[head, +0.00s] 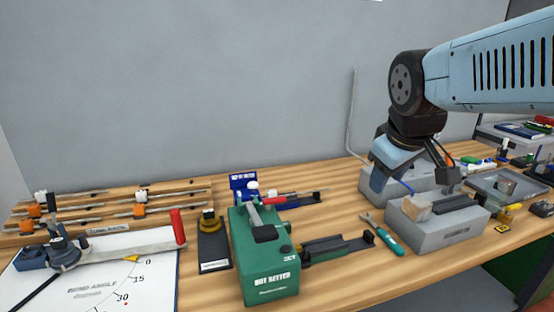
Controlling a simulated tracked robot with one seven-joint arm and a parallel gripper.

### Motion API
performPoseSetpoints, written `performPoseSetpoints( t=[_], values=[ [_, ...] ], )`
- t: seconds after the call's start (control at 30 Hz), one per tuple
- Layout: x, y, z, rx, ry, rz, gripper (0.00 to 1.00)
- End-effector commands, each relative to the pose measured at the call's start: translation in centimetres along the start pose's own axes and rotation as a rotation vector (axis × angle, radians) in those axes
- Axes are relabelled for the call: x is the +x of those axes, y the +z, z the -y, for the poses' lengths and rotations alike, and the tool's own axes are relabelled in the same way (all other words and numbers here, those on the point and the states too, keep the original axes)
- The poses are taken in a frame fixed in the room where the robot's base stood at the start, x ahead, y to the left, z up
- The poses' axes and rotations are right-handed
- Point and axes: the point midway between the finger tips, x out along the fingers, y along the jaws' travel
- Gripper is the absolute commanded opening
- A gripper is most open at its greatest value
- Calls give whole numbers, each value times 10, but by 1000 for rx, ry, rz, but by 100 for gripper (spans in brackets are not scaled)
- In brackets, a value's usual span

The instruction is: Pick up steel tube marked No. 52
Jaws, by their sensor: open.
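Several thin grey tubes or rods (178,194) with white and orange pieces on them lie across wooden rails (190,221) at the far left of the bench. No number can be read on any of them, so I cannot tell which is No. 52. Another thin rod (307,193) lies at a blue fixture (242,183) behind the green machine. My gripper (414,187) hangs at the right, fingers apart, over the grey blocks. It is far from the rails and nothing shows held in it.
A green machine (270,275) stands front centre. A bend-angle board (120,291) with a lever and red handle (178,227) lies front left. A teal-handled tool (388,242) lies beside a grey block (430,236). A tray (510,187) and small parts crowd the right.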

Motion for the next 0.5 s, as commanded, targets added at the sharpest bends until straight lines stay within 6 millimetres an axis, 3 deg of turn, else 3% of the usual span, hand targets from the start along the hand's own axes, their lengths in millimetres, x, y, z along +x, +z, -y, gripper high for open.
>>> performPoseSetpoints(
  t=[0.23,0.5],
  values=[
    [30,-62,6,-624,14,56,45],
    [70,-125,25,-1311,-29,63,45]
  ],
)
